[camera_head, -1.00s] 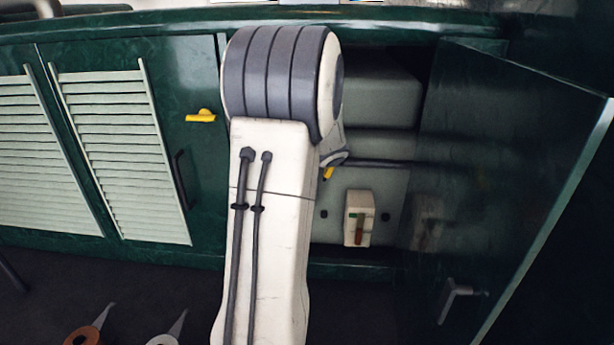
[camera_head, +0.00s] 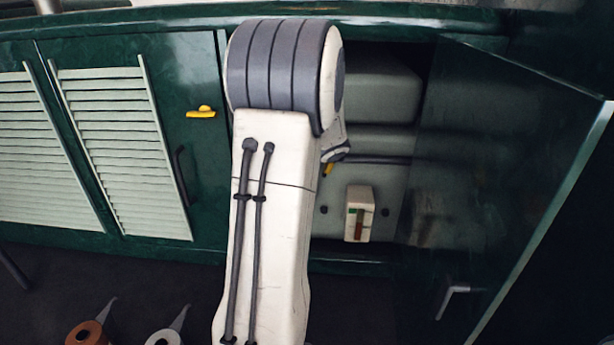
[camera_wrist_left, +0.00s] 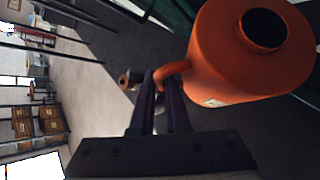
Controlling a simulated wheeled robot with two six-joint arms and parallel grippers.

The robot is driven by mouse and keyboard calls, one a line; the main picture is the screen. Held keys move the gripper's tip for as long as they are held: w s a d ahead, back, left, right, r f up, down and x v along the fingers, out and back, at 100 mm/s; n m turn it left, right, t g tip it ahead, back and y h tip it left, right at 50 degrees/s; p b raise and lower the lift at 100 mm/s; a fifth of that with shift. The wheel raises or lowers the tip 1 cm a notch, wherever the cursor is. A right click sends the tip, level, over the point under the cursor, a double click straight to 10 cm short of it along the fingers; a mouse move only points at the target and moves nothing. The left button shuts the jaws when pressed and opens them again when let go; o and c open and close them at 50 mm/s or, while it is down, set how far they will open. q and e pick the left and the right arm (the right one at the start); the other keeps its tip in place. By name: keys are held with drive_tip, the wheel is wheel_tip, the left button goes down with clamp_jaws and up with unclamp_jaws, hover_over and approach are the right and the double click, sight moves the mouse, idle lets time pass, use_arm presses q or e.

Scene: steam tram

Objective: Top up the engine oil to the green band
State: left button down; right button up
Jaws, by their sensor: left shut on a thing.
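An orange oil can (camera_wrist_left: 235,60) with a round dark opening on top fills the upper right of the left wrist view. My left gripper (camera_wrist_left: 162,82) is shut on its curved side tube or handle. The can is hidden in the head view. There a white and grey arm, which looks like my left, reaches up to the open cabinet; its gripper is hidden behind it. A white gauge box (camera_head: 359,213) with a small green band and a reddish-brown strip sits low in the cabinet. The exact oil level is too small to read. My right gripper is not in view.
A dark green door (camera_head: 500,190) with a handle stands open at the right. Louvred panels (camera_head: 115,150) and a yellow latch (camera_head: 201,112) lie left. A copper-coloured can (camera_head: 86,333) and a whitish can (camera_head: 164,338) with spouts stand at the lower left.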

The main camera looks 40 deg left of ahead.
use_arm(q)
drive_tip(key=shift+r, duration=0.1)
drive_tip(key=shift+w+r+g+p, duration=0.15)
drive_tip(key=shift+r+p, duration=0.25)
drive_tip(key=shift+p, duration=0.45)
drive_tip(key=shift+w+r+g+p, duration=0.1)
drive_tip(key=shift+r+g+p, duration=0.25)
drive_tip(key=shift+p, duration=0.5)
drive_tip(key=shift+r, duration=0.1)
drive_tip(key=shift+w+r+m+g+p, duration=0.15)
drive_tip(key=shift+r+p, duration=0.25)
drive_tip(key=shift+p, duration=0.5)
drive_tip(key=shift+w+r+m+g+p, duration=0.1)
drive_tip(key=shift+r+m+g+p, duration=0.25)
drive_tip(key=shift+p, duration=0.5)
drive_tip(key=shift+r, duration=0.1)
idle(1.1)
drive_tip(key=shift+w+a+r+g+p, duration=0.1)
drive_tip(key=shift+w+r+g+p, duration=0.1)
drive_tip(key=shift+r, duration=0.2)
drive_tip(key=shift+w+r+g+p, duration=0.1)
drive_tip(key=shift+r+p, duration=0.05)
drive_tip(key=shift+r, duration=0.2)
drive_tip(key=shift+f, duration=0.15)
idle(0.4)
drive_tip(key=shift+s+f, duration=0.2)
drive_tip(key=shift+f, duration=0.1)
